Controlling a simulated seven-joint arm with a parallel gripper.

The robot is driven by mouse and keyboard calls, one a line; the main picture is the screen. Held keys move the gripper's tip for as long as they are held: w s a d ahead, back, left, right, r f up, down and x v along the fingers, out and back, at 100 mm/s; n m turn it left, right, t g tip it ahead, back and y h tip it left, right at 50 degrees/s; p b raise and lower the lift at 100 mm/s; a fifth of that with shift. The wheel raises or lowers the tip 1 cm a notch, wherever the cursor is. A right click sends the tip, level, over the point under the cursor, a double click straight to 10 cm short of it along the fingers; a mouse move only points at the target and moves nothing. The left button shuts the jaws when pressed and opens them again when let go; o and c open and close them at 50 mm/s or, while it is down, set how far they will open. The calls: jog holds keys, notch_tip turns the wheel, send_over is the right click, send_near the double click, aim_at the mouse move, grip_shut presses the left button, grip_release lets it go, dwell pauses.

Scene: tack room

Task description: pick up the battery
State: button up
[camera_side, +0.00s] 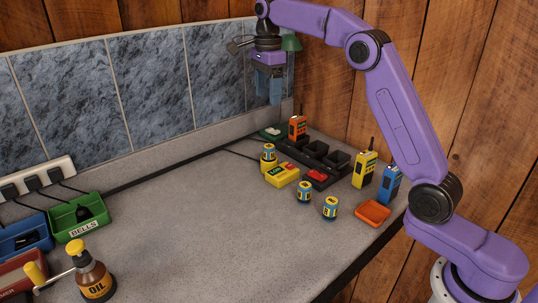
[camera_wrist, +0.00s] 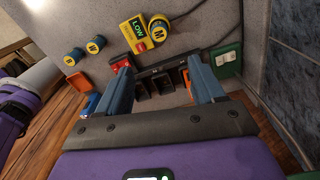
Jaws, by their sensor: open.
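No thing is plainly marked as the battery, and I cannot tell which it is. Three small blue-and-yellow lettered cylinders stand on the counter: one (camera_side: 304,194) and another (camera_side: 331,208) at the front, a third (camera_side: 268,155) behind a yellow box (camera_side: 283,175) labelled LOW. A red block (camera_side: 317,175) sits at the near end of a black slotted rack (camera_side: 325,160); the red block also shows in the wrist view (camera_wrist: 120,62). My gripper (camera_side: 270,92) is open and empty, high above the rack's far end. Its fingers frame the rack (camera_wrist: 165,70) in the wrist view.
An orange radio (camera_side: 297,127) is at the rack's far end. A yellow radio (camera_side: 364,170), a blue radio (camera_side: 390,183) and an orange tray (camera_side: 373,212) line the right edge. The tiled wall (camera_side: 170,80) is close behind. Green bin (camera_side: 78,215) and oil bottle (camera_side: 93,275) stand left; mid-counter is clear.

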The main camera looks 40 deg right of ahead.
aim_at(269, 146)
notch_tip(269, 146, down, 17)
jog(key=shift+s+f, duration=0.1)
jog(key=shift+f, duration=0.1)
jog(key=c, duration=1.2)
grip_shut()
jog(key=shift+r, duration=0.15)
